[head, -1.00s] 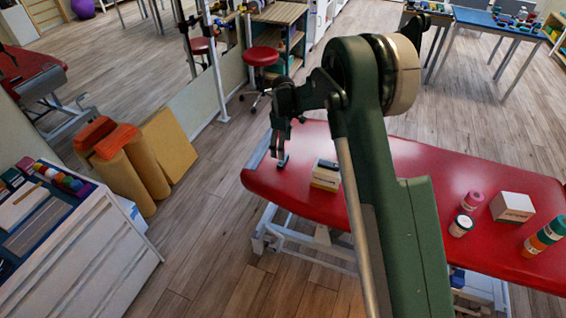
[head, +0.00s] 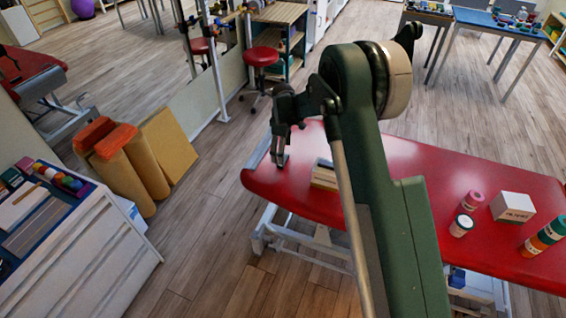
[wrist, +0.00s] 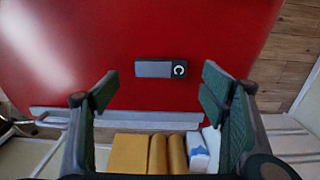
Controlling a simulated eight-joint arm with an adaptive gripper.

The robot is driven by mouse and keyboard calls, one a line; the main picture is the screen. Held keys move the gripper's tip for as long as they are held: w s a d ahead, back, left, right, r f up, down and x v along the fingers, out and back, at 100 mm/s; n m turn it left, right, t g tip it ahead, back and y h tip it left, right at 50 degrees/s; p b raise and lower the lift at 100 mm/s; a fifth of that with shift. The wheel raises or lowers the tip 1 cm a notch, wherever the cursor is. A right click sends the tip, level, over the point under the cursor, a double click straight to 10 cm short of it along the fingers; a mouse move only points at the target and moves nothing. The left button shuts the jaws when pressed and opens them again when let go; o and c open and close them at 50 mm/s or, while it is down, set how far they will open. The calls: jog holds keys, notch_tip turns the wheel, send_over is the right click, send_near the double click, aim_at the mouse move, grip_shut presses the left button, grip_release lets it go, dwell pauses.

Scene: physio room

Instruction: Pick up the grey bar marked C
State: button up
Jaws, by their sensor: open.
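The grey bar marked C (wrist: 154,69) lies flat on the red table top (wrist: 190,30) in the wrist view. It is a small dark bar with a grey panel and a white letter C at its right end. My gripper (wrist: 158,92) is open, with one finger to the left of the bar and the other to the right.
A wooden box (head: 323,180) stands right of my gripper on the table. Yellow rolls (head: 146,166) stand on the floor at left.

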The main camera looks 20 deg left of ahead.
jog(key=shift+f, duration=2.3)
jog(key=c, duration=1)
